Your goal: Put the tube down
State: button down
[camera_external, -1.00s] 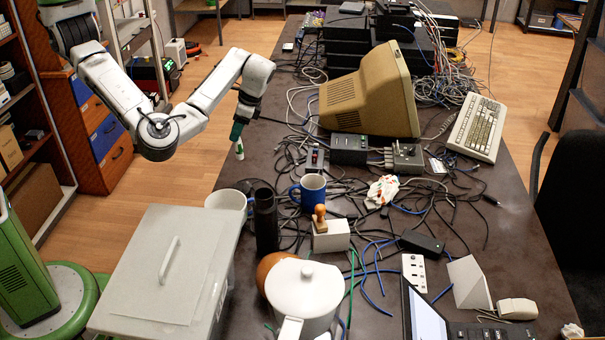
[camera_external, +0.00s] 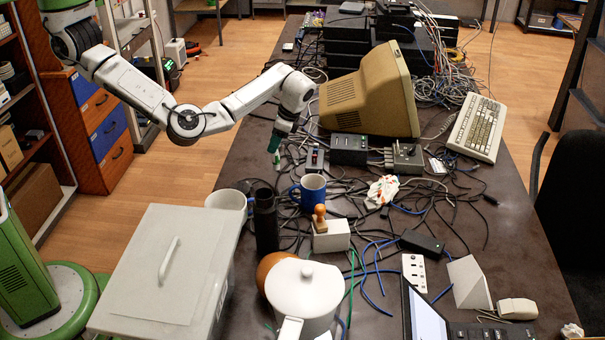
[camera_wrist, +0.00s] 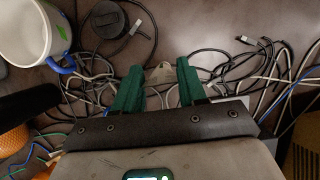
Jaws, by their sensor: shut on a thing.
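My gripper (camera_external: 274,146) hangs over the left part of the dark table, left of the old monitor, with its green fingers pointing down. It is shut on the tube (camera_external: 277,159), whose pale lower end shows just below the fingertips in the outside view. In the wrist view, the green fingers of my gripper (camera_wrist: 158,82) stand either side of a pale grey piece (camera_wrist: 160,73), which seems to be part of the tube. The rest of the tube is hidden. I cannot tell whether its lower end touches the table or the cables.
Tangled cables (camera_wrist: 225,65) cover the table around the gripper. The beige monitor (camera_external: 370,92) and a black box (camera_external: 348,149) stand to the right. A blue mug (camera_external: 313,190) and a black cylinder (camera_external: 266,220) stand nearer the camera. Bare tabletop (camera_external: 240,170) shows to the left.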

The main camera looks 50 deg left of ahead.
jog(key=shift+w+d+f, duration=0.1)
jog(key=shift+w+f, duration=0.3)
jog(key=shift+f, duration=0.05)
jog(key=shift+w+d+f, duration=0.1)
jog(key=shift+w+f, duration=0.1)
jog(key=shift+f, duration=0.85)
jog(key=shift+w+d+f, duration=0.1)
jog(key=shift+w+f, duration=0.1)
jog(key=shift+f, duration=0.8)
jog(key=shift+a+f, duration=0.1)
jog(key=c, duration=0.6)
grip_release()
